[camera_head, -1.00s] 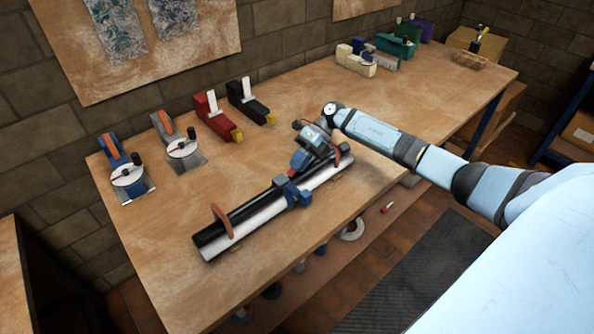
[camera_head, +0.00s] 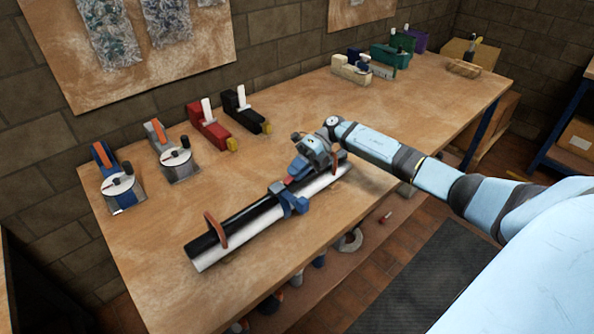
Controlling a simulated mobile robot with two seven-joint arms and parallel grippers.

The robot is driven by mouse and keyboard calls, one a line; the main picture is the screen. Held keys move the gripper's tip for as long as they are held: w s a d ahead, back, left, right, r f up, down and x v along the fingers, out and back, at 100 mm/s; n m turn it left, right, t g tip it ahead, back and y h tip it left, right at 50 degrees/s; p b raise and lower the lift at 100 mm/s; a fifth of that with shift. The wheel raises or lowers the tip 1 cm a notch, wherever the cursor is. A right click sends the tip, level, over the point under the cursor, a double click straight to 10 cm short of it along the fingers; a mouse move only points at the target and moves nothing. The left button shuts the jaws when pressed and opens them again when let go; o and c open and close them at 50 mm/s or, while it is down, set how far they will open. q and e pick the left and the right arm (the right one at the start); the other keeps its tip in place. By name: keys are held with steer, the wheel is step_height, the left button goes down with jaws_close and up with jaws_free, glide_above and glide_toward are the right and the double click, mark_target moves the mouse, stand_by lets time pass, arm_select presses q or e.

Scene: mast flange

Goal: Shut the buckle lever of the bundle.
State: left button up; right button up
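The bundle (camera_head: 235,233) lies on the workbench, a black pipe and a white pipe side by side with an orange-brown hoop (camera_head: 214,229) near each end. A blue buckle (camera_head: 288,200) sits around it right of the middle. A small red part, perhaps the lever (camera_head: 289,181), shows between the buckle and my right gripper (camera_head: 295,176). My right arm reaches in from the right, with the gripper low over the bundle's far right half. Its fingertips are small and partly hidden, so I cannot tell whether they are open or touching the red part. My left gripper is out of view.
Two blue and grey devices with round dials (camera_head: 117,184) stand at the bench's left. A red tool (camera_head: 209,127) and a black tool (camera_head: 246,110) stand along the back. Cream, green and purple items are at the far end. The bench (camera_head: 150,255) is clear in front of the bundle.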

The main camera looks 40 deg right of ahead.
steer(key=o, duration=0.3)
steer(key=shift+f, duration=0.1)
